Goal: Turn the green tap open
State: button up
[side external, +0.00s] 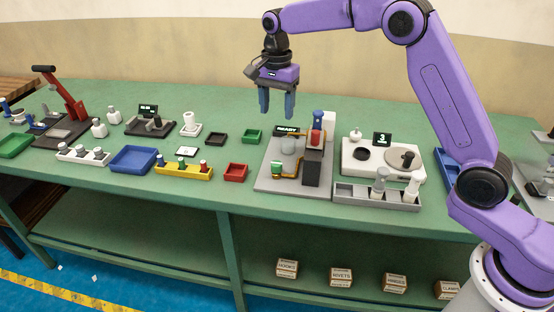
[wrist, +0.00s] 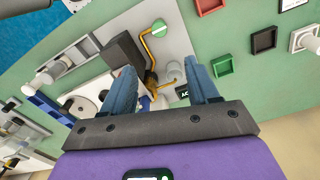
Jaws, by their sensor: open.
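The green tap (side external: 277,166) sits at the front left of a grey plate station, at the end of an orange pipe (side external: 290,175). In the wrist view the green tap (wrist: 159,28) shows as a round green top with a pale bar across it, beyond my fingertips. My gripper (side external: 277,113) is open and empty, pointing down, well above and behind the tap. Its two blue fingers also show in the wrist view (wrist: 160,68), with the pipe and a round grey part between them. Nothing touches the tap.
A white unit with a dial (side external: 362,172) is to the right, and a red tray (side external: 236,173) to the left. The air around my gripper is clear.

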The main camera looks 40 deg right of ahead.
aim_at(277, 162)
notch_tip(277, 162, down, 17)
dwell(0.5)
jog(key=c, duration=1)
jog(key=shift+c, duration=0.2)
